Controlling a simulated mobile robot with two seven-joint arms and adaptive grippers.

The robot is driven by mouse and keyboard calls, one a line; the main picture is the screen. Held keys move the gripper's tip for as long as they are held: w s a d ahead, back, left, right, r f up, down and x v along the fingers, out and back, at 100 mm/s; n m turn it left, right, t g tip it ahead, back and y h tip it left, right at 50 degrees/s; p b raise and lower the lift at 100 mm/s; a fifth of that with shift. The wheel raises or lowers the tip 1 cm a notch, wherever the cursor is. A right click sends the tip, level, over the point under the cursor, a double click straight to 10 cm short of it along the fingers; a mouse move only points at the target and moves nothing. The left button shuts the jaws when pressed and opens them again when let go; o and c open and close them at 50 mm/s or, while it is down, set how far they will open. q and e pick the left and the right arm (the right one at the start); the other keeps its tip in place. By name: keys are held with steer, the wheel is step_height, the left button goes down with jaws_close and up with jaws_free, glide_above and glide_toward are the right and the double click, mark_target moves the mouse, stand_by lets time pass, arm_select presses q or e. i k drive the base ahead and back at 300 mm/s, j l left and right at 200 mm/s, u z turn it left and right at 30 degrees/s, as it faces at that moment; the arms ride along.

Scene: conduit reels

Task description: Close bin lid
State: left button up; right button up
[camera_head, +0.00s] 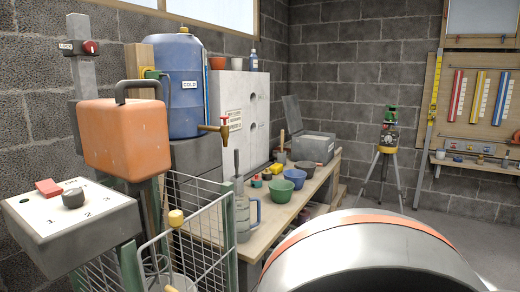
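A grey bin (316,150) stands at the far end of the wooden workbench. Its grey lid (293,116) is raised, standing nearly upright at the left side of the bin, and the top is open. Light material shows inside the opening. Neither of my grippers is in view, so their state does not show.
A large grey curved body with an orange band (375,219) fills the lower right. A wire cage (200,225) and a control box (72,222) stand left. A tripod (386,160) stands right of the bench.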

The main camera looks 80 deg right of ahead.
mark_target(291, 105)
steer(key=z, duration=2.9)
